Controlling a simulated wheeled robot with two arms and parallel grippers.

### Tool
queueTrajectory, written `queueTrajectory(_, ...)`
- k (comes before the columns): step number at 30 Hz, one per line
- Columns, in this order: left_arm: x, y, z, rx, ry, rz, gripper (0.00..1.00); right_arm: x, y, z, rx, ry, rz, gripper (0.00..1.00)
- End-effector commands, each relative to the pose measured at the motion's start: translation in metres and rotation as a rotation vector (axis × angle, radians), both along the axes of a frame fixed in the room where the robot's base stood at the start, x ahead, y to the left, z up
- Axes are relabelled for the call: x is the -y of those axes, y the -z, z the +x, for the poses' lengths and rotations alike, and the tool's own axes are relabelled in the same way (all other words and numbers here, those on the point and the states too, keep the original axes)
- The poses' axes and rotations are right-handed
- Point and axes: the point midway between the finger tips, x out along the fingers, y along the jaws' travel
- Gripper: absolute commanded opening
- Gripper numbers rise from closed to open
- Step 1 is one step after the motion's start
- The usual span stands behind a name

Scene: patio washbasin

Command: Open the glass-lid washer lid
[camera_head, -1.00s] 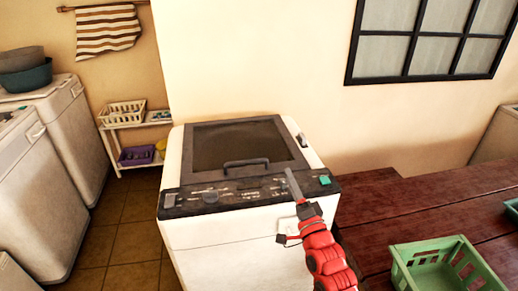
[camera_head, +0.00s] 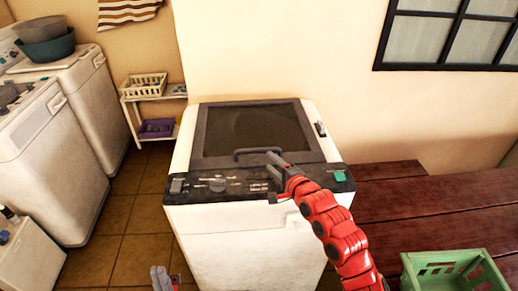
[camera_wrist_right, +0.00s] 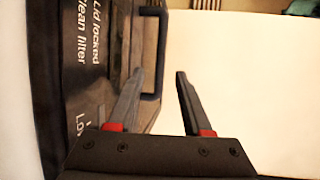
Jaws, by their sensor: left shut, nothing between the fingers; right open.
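The white washer (camera_head: 235,240) stands in the middle of the head view, with its dark-framed glass lid (camera_head: 255,128) down. The lid's dark bar handle (camera_head: 243,152) is at the front edge, above the black control panel (camera_head: 225,186). My right gripper (camera_head: 276,160) is open and empty, with its fingertips close to the handle's right end. My left gripper (camera_head: 160,278) is shut and empty, low at the bottom edge.
A dark red wooden table (camera_head: 440,205) with a green crate (camera_head: 455,273) stands right of the washer. Other white washers (camera_head: 40,140) are at the left, with basins (camera_head: 45,42) on top. A shelf (camera_head: 150,110) stands behind. Tiled floor (camera_head: 130,235) is clear at left.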

Motion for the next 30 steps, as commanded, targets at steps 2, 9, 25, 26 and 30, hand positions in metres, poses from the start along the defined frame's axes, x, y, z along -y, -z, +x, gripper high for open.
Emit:
queueTrajectory(2,0.0,-0.003,0.0,0.0,0.0,0.0,0.0,-0.006,0.002,0.012,-0.001,0.0,-0.001,0.5)
queueTrajectory(9,0.0,-0.002,0.0,0.0,0.0,0.0,0.0,-0.019,0.009,0.047,0.0,0.002,0.002,0.5)
queueTrajectory(25,0.0,0.003,0.0,0.0,0.0,0.0,0.0,-0.037,0.017,0.085,0.001,0.001,0.0,0.5)
queueTrajectory(26,0.0,0.003,0.0,0.0,0.0,0.0,0.0,-0.037,0.017,0.085,0.001,0.001,0.0,0.5)
queueTrajectory(30,0.0,0.003,0.0,0.0,0.0,0.0,0.0,-0.036,0.017,0.085,0.001,0.001,-0.001,0.5)
